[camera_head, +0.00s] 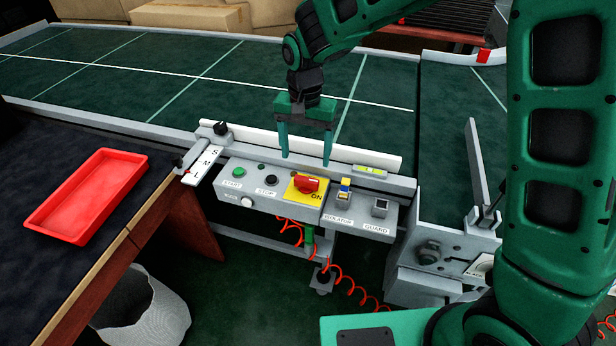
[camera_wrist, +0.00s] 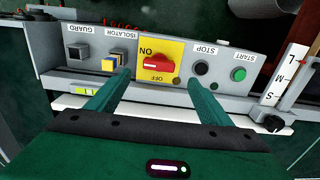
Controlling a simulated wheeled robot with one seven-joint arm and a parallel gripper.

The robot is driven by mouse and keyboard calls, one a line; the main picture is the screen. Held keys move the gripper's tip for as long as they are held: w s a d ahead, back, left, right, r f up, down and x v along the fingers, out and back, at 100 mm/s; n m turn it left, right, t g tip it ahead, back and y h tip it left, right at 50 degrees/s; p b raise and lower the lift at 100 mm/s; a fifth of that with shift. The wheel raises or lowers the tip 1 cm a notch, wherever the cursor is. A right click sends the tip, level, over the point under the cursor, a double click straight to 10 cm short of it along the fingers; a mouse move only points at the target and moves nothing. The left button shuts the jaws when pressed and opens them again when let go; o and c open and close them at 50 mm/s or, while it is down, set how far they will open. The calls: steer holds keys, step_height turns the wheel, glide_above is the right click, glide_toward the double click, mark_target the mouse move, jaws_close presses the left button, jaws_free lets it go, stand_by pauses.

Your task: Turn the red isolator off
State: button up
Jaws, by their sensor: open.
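The red isolator knob (camera_head: 306,184) sits on a yellow plate (camera_head: 296,194) on the grey control panel (camera_head: 261,192). Its bar lies crosswise, and the word ON shows beside it.
A green START button (camera_head: 237,170), a black STOP button (camera_head: 271,180), a blue-and-yellow switch (camera_head: 343,190) and a GUARD switch (camera_head: 380,207) share the panel. The green conveyor (camera_head: 230,85) lies behind. A red tray (camera_head: 85,195) is on the left table.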

mark_target(308, 179)
step_height(308, 179, down, 10)
steer(key=shift+d+r, duration=0.1)
steer(key=shift+r, duration=0.15)
steer(key=shift+c, duration=0.5)
steer(key=c, duration=0.9)
steer(key=shift+d, duration=0.3)
steer(key=shift+c, duration=0.2)
steer(key=shift+a, duration=0.15)
